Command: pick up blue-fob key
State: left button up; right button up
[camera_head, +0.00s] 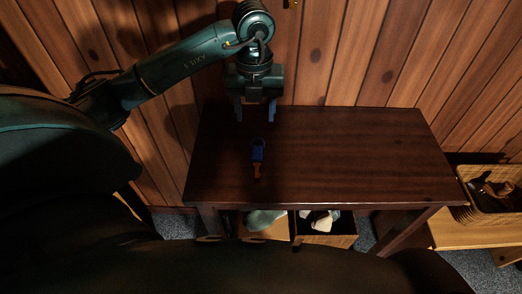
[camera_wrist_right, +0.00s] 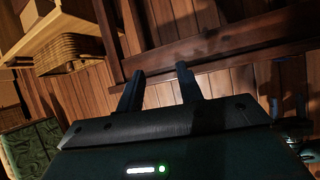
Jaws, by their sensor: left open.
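The blue-fob key (camera_head: 258,154) lies on the dark wooden table (camera_head: 340,150), left of the table's middle. Its blue fob is toward the back and an orange-brown part points to the front edge. My left gripper (camera_head: 255,117) is open and empty. It hangs over the back edge of the table, just behind the key in the picture and apart from it. My right gripper (camera_wrist_right: 160,72) shows in the right wrist view with its fingers apart and nothing between them. The key cannot be made out in that view.
Below the table's front are a box (camera_head: 325,238) with pale contents and a greenish item (camera_head: 265,220). A wicker basket (camera_head: 490,190) stands on a low wooden bench at the right. A wood-paneled wall (camera_head: 340,50) rises behind. The table's right side is clear.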

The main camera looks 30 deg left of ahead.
pick_arm(q)
send_over(257, 152)
jog(key=f, duration=0.7)
jog(key=shift+a+f, duration=0.15)
jog(key=shift+a, duration=0.1)
jog(key=f, duration=0.3)
jog(key=f+p, duration=0.1)
jog(key=f, duration=0.1)
jog(key=shift+d, duration=0.25)
jog(key=c, duration=1.1)
